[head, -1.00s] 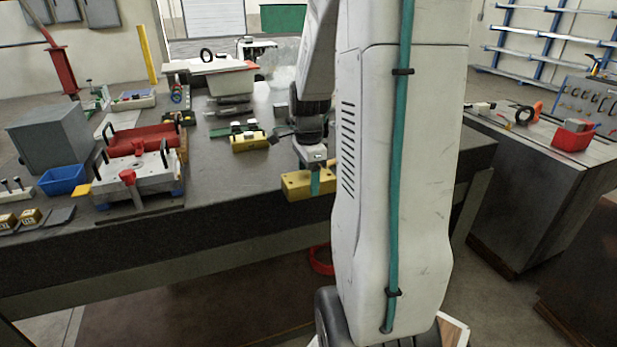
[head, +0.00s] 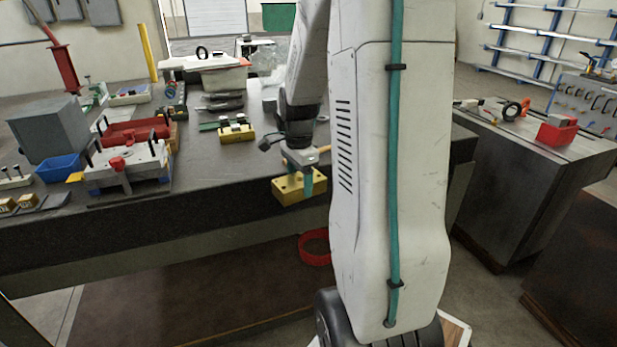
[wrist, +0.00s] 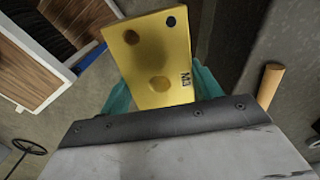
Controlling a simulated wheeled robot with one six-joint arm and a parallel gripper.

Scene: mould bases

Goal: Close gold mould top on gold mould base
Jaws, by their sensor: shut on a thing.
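The gold mould top (head: 298,188) is a yellow block with round holes, held in the air in front of the bench's front edge. My gripper (head: 309,182) is shut on it with teal fingers, one on each side. In the wrist view the mould top (wrist: 152,60) shows a dark hole, round recesses and a small black marking; its far side is hidden. The gold mould base (head: 237,134) sits on the bench, left of and beyond my gripper, with upright posts on it. The two gold parts are well apart.
On the bench (head: 212,175), a grey-white fixture (head: 125,168) with black handles, a red tray (head: 135,132), a blue bin (head: 60,168) and a grey cabinet (head: 48,130) stand at left. The bench between the gold base and the front edge is clear.

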